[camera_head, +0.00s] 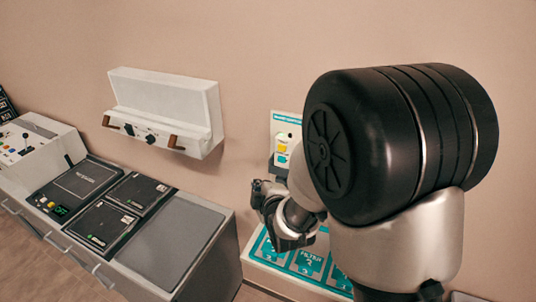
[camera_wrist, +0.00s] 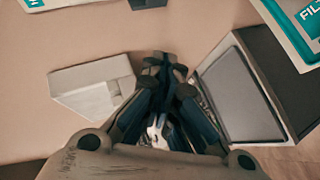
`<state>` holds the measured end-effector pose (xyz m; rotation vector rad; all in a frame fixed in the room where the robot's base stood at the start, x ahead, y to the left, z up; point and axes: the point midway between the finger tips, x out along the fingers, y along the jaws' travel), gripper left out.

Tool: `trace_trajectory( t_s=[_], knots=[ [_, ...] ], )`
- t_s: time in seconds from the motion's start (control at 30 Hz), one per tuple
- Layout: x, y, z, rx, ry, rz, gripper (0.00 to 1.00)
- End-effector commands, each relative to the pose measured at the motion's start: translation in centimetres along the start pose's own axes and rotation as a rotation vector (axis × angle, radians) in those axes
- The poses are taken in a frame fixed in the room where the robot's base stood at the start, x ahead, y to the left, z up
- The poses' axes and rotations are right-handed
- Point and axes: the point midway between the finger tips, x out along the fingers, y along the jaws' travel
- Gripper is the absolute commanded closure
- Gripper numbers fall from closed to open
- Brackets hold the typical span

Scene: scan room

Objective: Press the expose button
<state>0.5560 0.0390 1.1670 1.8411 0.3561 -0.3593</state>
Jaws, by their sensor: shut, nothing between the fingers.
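A small white wall panel (camera_head: 286,130) with a teal header shows in the head view, partly hidden by my arm. It carries a yellow button (camera_head: 283,140) and a teal button (camera_head: 282,158); I cannot read which is the expose button. My gripper (camera_head: 264,193) is just below this panel and partly hidden by my own arm. In the wrist view my gripper (camera_wrist: 165,62) has its fingers together with nothing between them. Whether the fingertips touch anything cannot be told. A corner of a white and teal panel (camera_wrist: 45,3) shows at the wrist view's top left.
A white wall box (camera_head: 165,105) with brown handles hangs left of the panel. A grey console (camera_head: 180,240) with dark panels stands below it. A teal panel marked FILTER (camera_head: 308,262) lies below my gripper. The wall between box and panel is bare.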

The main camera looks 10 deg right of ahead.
Motion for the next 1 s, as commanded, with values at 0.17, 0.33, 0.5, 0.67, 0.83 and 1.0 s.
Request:
trace_trajectory(
  t_s=[0.17,0.33,0.5,0.67,0.83,1.0],
  knots=[
    [0.0,0.0,0.0,0.001,0.000,0.000,1.00],
    [0.2,0.2,0.1,0.002,0.000,0.000,1.00],
    [1.2,1.1,0.9,0.002,-0.002,-0.001,1.00],
    [2.8,2.3,2.2,0.004,-0.004,-0.002,1.00],
    [4.4,3.4,3.4,0.003,-0.003,0.000,1.00],
    [5.6,4.0,4.2,0.003,-0.001,0.000,1.00]
  ],
)
